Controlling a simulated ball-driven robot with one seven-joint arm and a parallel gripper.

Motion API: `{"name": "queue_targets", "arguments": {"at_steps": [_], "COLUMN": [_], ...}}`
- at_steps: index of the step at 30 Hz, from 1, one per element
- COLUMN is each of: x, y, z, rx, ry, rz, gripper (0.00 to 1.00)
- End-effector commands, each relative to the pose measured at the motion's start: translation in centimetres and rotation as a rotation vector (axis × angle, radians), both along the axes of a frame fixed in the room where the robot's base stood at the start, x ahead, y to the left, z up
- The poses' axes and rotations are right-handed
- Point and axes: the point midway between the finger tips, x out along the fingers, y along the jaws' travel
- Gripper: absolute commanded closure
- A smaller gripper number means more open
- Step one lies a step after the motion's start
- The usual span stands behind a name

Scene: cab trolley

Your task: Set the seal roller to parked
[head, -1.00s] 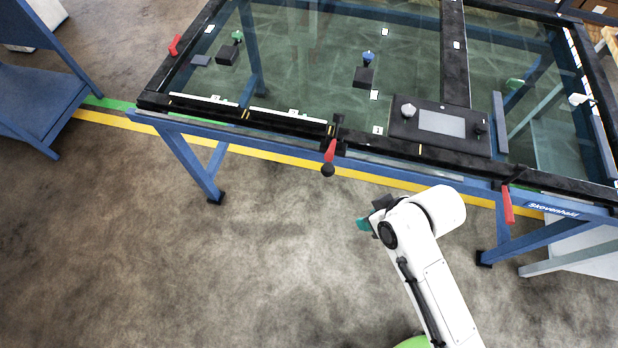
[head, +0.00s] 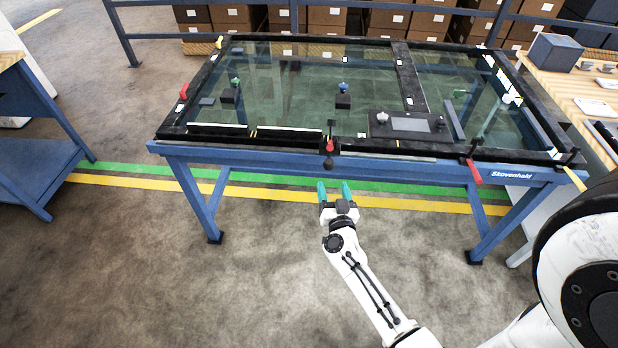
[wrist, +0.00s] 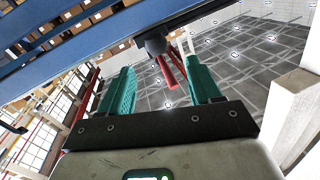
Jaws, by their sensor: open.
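The blue-framed table (head: 330,160) has a glass top in a black border. No label shows which part is the seal roller. My gripper (head: 334,188) is open and empty, its teal fingers pointing at the table just below and in front of the black knob, apart from it.
A black panel with a grey screen (head: 410,125) sits on the table's right half. Another red handle (head: 184,91) is at the left edge. A wooden-topped bench (head: 570,90) stands at right, a blue one (head: 35,140) at left. The floor in front is clear.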

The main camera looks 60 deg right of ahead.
Motion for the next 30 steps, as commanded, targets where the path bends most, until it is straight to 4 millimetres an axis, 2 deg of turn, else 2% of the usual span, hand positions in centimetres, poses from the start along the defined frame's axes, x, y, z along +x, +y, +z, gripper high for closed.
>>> {"name": "queue_targets", "arguments": {"at_steps": [5,21,30], "x": [-0.2,4.7,5.4], "y": [-1.3,-8.4,-9.5], "z": [-0.2,-0.2,-0.2], "rx": [-0.003,-0.002,-0.002], "ry": [-0.002,-0.004,-0.002], "rz": [-0.039,-0.035,-0.033], "gripper": [0.37,0.37,0.37]}}
